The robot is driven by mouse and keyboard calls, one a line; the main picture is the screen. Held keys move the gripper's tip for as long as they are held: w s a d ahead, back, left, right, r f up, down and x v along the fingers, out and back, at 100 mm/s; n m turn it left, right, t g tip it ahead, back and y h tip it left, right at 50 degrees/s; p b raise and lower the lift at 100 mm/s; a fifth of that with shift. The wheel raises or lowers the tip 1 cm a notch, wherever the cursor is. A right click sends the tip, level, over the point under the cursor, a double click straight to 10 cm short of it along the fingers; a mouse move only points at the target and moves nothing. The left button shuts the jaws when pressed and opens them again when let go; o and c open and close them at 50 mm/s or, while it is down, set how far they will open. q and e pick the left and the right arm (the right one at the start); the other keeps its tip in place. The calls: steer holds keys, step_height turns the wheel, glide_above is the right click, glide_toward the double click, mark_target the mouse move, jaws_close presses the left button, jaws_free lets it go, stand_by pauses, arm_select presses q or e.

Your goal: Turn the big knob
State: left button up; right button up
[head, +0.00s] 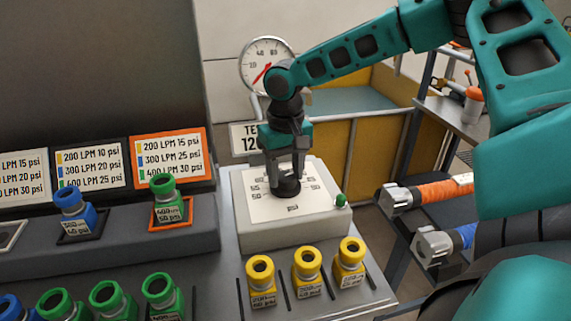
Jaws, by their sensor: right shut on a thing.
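The big knob (287,189) is black and sits on the white dial face of a light box (290,234), in the middle of the head view. Printed marks ring the knob. My right gripper (286,179) points down over the box and is shut on the knob, with its fingers hiding part of it. A small green button or lamp (340,200) sits at the box's right corner. A round gauge (267,64) with a red needle stands behind, partly hidden by my right arm. My left gripper is not in view.
Yellow pumps (307,270) stand in front of the box. Orange and blue hose rolls (443,192) lie on a rack at right.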

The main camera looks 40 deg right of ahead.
steer(key=shift+r+n, duration=0.1)
steer(key=shift+n, duration=0.8)
steer(key=n+p, duration=0.1)
steer(key=n, duration=0.1)
steer(key=shift+n, duration=0.4)
steer(key=n, duration=0.3)
steer(key=shift+n+p, duration=0.3)
steer(key=shift+p, duration=0.05)
steer(key=shift+n, duration=1.2)
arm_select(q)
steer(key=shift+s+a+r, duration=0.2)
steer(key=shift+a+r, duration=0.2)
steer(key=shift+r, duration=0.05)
arm_select(e)
steer(key=shift+n, duration=1.1)
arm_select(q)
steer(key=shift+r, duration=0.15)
arm_select(e)
steer(key=o, duration=1)
steer(key=shift+o, duration=0.2)
